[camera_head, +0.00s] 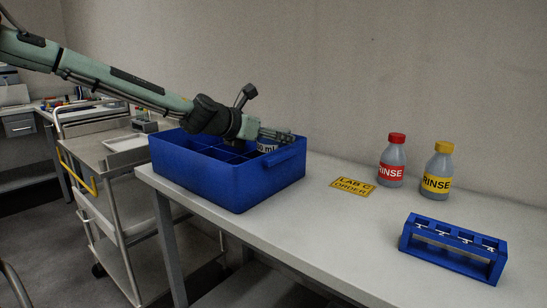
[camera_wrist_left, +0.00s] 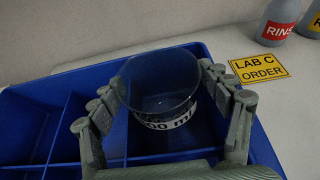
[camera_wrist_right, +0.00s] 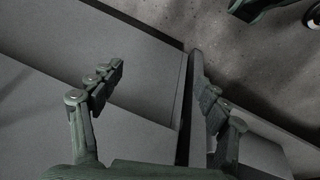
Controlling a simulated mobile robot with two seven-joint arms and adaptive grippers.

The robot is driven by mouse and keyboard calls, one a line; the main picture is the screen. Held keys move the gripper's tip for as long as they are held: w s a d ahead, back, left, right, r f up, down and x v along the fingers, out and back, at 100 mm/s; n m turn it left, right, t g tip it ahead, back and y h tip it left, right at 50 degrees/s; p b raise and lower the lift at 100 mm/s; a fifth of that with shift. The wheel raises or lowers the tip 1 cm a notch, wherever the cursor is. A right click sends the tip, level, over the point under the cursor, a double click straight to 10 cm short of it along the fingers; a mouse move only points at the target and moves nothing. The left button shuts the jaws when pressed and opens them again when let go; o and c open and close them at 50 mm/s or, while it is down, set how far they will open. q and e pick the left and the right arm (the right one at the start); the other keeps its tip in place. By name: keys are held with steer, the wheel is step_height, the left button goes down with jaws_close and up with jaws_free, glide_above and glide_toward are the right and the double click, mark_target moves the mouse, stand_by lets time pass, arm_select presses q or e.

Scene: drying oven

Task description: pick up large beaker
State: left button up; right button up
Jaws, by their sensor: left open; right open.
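The large beaker (camera_wrist_left: 160,85) is clear glass with a white band marked in ml. It stands in a compartment of the blue divided crate (camera_head: 225,190), and its banded side (camera_head: 267,146) shows in the head view. My left gripper (camera_head: 290,137) reaches over the crate from the left. In the left wrist view its open fingers (camera_wrist_left: 165,95) lie on either side of the beaker; whether they touch the glass I cannot tell. The beaker's lower part is hidden. My right gripper (camera_wrist_right: 155,95) is open and empty, with grey surfaces and floor beyond it.
A yellow LAB C ORDER sign (camera_head: 353,187) lies right of the crate. Two rinse bottles, red-capped (camera_head: 392,160) and yellow-capped (camera_head: 437,170), stand near the wall. A blue rack (camera_head: 453,248) is at the front right. A cart (camera_head: 105,165) stands left of the table (camera_head: 330,220).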

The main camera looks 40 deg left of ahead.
arm_select(q)
steer(key=shift+x, duration=2.3)
steer(key=shift+a, duration=0.1)
steer(key=shift+c, duration=0.2)
steer(key=c, duration=0.9)
